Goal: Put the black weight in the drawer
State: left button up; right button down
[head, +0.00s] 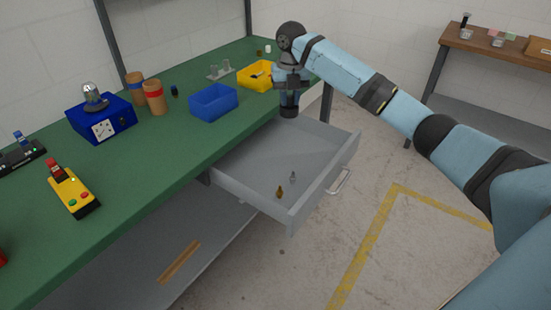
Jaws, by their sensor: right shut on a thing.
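The black weight (289,112) is a small dark cylinder at the lower end of my right gripper (289,98). My right gripper points down and is shut on the weight; the fingers are small and partly merge with it in the picture. The weight shows over the far left corner of the open grey drawer (240,178), beside the bench edge. I cannot tell whether it touches the drawer floor. My left gripper is out of view.
A small brass weight (279,192) and a silver one (292,176) stand in the drawer near its front. A blue bin (213,103) and a yellow bin (256,75) sit on the green bench (150,165) close to my right gripper. The drawer's middle is clear.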

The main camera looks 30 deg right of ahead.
notch_tip(320, 180, down, 19)
jog(key=shift+f+b, duration=0.15)
jog(key=shift+b, duration=1)
jog(key=shift+f, duration=0.25)
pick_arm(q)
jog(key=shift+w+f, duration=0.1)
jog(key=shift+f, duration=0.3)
pick_arm(e)
jog(key=shift+r, duration=0.1)
jog(key=c, duration=1.1)
grip_release()
jog(key=shift+f, duration=0.2)
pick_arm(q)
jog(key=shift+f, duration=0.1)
pick_arm(e)
jog(key=shift+o, duration=0.8)
jog(key=shift+r, duration=0.1)
pick_arm(q)
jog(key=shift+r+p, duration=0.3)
jog(key=shift+p, duration=0.45)
pick_arm(e)
notch_tip(320, 180, up, 12)
